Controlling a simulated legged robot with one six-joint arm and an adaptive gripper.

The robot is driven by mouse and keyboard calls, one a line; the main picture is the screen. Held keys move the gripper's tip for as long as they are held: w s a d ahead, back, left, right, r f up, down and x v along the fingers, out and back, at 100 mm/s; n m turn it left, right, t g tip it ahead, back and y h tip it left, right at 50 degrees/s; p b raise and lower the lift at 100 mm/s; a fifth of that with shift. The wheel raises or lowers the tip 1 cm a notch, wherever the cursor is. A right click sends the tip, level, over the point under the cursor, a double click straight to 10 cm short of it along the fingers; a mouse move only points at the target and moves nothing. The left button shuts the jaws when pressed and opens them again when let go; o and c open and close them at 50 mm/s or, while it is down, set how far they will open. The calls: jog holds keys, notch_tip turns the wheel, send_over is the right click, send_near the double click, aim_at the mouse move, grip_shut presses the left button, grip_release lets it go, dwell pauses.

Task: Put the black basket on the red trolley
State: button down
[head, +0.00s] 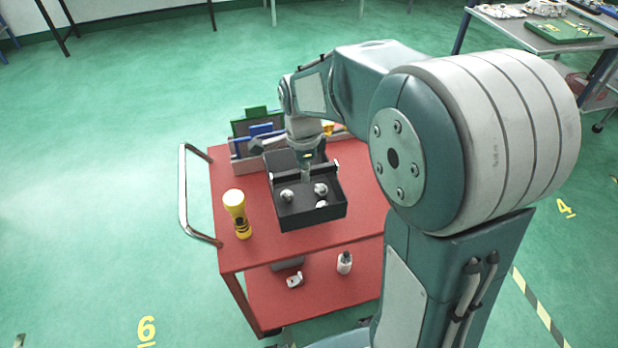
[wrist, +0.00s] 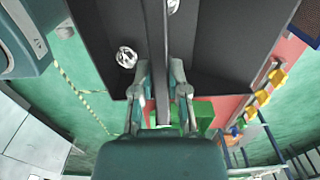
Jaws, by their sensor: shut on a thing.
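The black basket (head: 318,219) is over the top of the red trolley (head: 285,247). It looks about level, but I cannot tell whether its base touches the top. Several shiny metal castings (head: 287,196) lie inside. My gripper (head: 307,171) reaches down to the basket from above. In the wrist view, the fingers of my gripper (wrist: 162,92) are shut on the thin upright bar along the middle of the black basket (wrist: 225,38). Part of the basket's far side is hidden by my gripper and wrist.
A yellow flashlight (head: 236,214) stands at the trolley's left edge. A rack with green and blue items (head: 243,148) is behind the basket. The lower shelf holds a white bottle (head: 344,263) and a small white part (head: 294,280). A metal handle (head: 184,198) is at left.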

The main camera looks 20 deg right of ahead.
jog(key=w+f, duration=0.2)
jog(key=w+d+f, duration=0.1)
jog(key=w+f, duration=0.1)
jog(key=w+d+f, duration=0.1)
jog(key=f, duration=0.1)
jog(key=shift+w+f, duration=0.25)
jog(key=shift+w, duration=0.15)
jog(key=shift+f, duration=1.45)
jog(key=c, duration=0.6)
grip_release()
jog(key=shift+f, duration=0.1)
jog(key=shift+c, duration=0.2)
